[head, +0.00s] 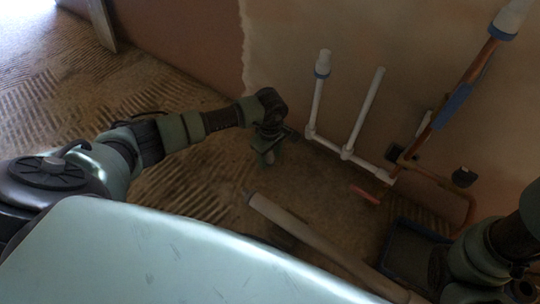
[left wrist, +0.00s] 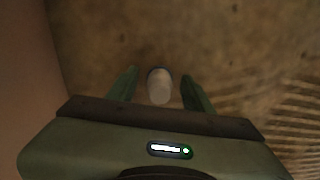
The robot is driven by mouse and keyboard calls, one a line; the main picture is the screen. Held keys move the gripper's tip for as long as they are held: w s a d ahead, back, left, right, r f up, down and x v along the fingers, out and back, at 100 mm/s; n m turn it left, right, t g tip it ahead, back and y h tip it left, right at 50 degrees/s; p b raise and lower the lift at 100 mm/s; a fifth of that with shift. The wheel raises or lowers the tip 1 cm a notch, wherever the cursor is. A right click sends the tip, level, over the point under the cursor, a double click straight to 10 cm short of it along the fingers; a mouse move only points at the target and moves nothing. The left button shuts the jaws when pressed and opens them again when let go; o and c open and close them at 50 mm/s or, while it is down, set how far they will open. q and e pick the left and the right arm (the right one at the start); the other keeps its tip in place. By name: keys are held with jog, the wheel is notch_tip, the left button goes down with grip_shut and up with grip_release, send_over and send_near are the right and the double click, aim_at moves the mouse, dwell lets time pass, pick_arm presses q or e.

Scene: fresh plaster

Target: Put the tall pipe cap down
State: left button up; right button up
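The tall pipe cap (left wrist: 160,87) is a pale, rounded piece seen end-on between the fingers of my left gripper (left wrist: 160,82) in the left wrist view. A gap shows on both sides of it, so the fingers are open around it and do not appear to touch it. In the head view my left gripper (head: 266,157) points down, low over the floor near the wall's foot. A pale bit shows at its fingers, but the cap is mostly hidden there. I cannot tell surely whether the cap rests on the floor. My right arm is at the lower right; its fingers do not show.
White pipes (head: 346,153) rise along the wall just right of my left gripper, one with a white-and-blue top (head: 322,65). A copper pipe (head: 467,77) is farther right. A long pale tube (head: 300,232) and a dark blue-edged tray (head: 408,226) are nearer. Bare floor (head: 180,185) lies left.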

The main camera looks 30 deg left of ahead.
aim_at(270, 153)
pick_arm(q)
notch_tip(270, 153, up, 11)
jog(key=p, duration=0.7)
jog(key=shift+r, duration=0.15)
jog(key=shift+r+p, duration=0.35)
jog(key=shift+r, duration=0.15)
